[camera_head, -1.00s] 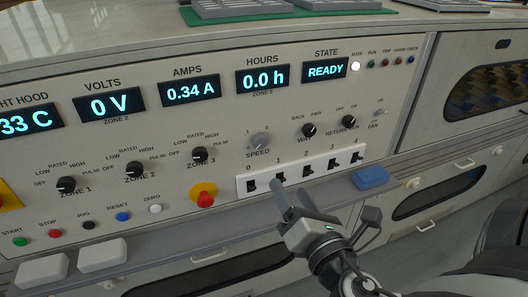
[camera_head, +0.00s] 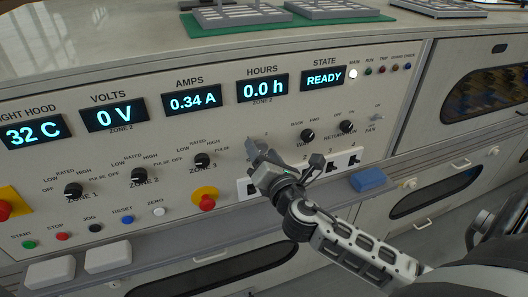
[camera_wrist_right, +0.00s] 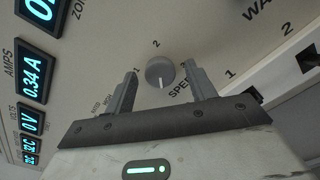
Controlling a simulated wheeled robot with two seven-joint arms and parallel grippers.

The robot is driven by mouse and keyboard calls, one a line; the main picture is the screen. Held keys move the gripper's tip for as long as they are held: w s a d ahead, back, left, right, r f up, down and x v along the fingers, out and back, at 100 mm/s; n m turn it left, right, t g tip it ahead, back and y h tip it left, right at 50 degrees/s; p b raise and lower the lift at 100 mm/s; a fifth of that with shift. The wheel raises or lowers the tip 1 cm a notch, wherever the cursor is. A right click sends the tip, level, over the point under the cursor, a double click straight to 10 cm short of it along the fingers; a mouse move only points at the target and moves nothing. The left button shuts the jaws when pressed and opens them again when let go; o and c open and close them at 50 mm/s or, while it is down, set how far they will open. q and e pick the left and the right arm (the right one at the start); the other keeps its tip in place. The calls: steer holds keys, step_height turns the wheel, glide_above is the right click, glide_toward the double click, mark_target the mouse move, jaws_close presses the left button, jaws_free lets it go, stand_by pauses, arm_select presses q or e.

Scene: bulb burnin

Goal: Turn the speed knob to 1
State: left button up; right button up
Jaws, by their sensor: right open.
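The grey speed knob (camera_wrist_right: 160,72) shows on the sloping panel in the right wrist view, with numbers 1, 2 and 3 around it. A white mark on it points down in that view, away from the 2 and not at the 1. My right gripper (camera_wrist_right: 160,77) is open, with one finger on each side of the knob and visible gaps to it. In the head view my right gripper (camera_head: 257,150) covers most of the knob and its label. My left gripper is not in view.
A red stop button (camera_head: 204,202) stands out left of my right arm. A white switch strip (camera_head: 343,162) lies below and behind the arm. A blue block (camera_head: 368,181) rests on the ledge. Black way and return knobs (camera_head: 308,135) are to the right.

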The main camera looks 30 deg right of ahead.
steer(key=c, duration=1)
steer(key=shift+o, duration=0.2)
